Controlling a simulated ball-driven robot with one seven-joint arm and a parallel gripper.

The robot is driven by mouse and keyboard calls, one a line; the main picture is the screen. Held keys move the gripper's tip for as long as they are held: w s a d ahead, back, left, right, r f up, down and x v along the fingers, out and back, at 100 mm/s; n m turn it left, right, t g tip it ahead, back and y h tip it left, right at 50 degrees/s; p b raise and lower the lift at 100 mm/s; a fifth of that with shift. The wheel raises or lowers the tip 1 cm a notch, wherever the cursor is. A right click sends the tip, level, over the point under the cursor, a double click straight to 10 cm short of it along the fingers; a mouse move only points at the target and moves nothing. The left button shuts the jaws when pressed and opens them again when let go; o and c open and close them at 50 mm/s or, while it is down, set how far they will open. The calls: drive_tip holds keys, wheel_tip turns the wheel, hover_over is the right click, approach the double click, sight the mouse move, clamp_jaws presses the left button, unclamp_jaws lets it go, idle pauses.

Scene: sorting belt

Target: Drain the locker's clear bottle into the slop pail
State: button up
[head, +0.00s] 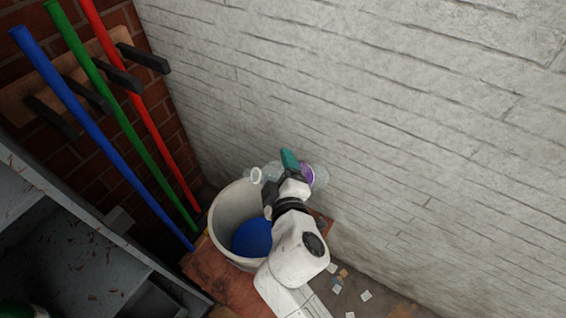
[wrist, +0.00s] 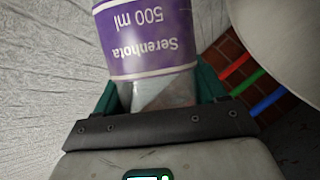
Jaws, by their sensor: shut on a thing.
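My gripper (head: 290,163) is shut on a clear bottle (head: 319,177) with a purple label. The bottle lies about level in the head view, its open neck (head: 256,175) pointing left at the far rim of the slop pail (head: 228,205). The pail is pale, with a blue surface inside; I cannot tell whether this is liquid. In the wrist view the bottle (wrist: 150,40) fills the space between my teal fingers, its label reading "Serenhota 500 ml" upside down. No stream from the neck can be made out.
The pail stands on a reddish board (head: 225,285) by a white brick wall (head: 370,100). Blue (head: 100,130), green (head: 120,110) and red (head: 140,100) poles lean in a rack at left. A grey locker (head: 70,250) stands lower left. Small paper scraps (head: 366,295) litter the floor.

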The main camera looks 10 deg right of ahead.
sight(259, 181)
drive_tip(key=shift+a+r+m+p, duration=0.25)
drive_tip(key=shift+r+p, duration=0.3)
drive_tip(key=shift+r, duration=0.3)
drive_tip(key=a+r+m+y+p, duration=0.1)
drive_tip(key=s+a+m+g+y+p, duration=0.1)
drive_tip(key=m, duration=0.1)
drive_tip(key=shift+a+r+g+p, duration=0.25)
drive_tip(key=shift+r+g+p, duration=0.05)
drive_tip(key=shift+r, duration=0.05)
drive_tip(key=shift+s+a+f+m+y, duration=0.15)
drive_tip(key=shift+s+a+m+y, duration=0.1)
drive_tip(key=shift+a+m, duration=0.3)
drive_tip(key=shift+s+a+f+m+y, duration=0.15)
drive_tip(key=shift+a+m+y, duration=0.1)
drive_tip(key=shift+a+m, duration=0.3)
drive_tip(key=shift+s+a+m+g+y+b, duration=0.2)
drive_tip(key=shift+a+m+y, duration=0.1)
drive_tip(key=shift+a+m, duration=0.25)
drive_tip(key=shift+s+a+m+g+y+b, duration=0.2)
drive_tip(key=shift+a+m+y, duration=0.1)
drive_tip(key=shift+a+m, duration=0.15)
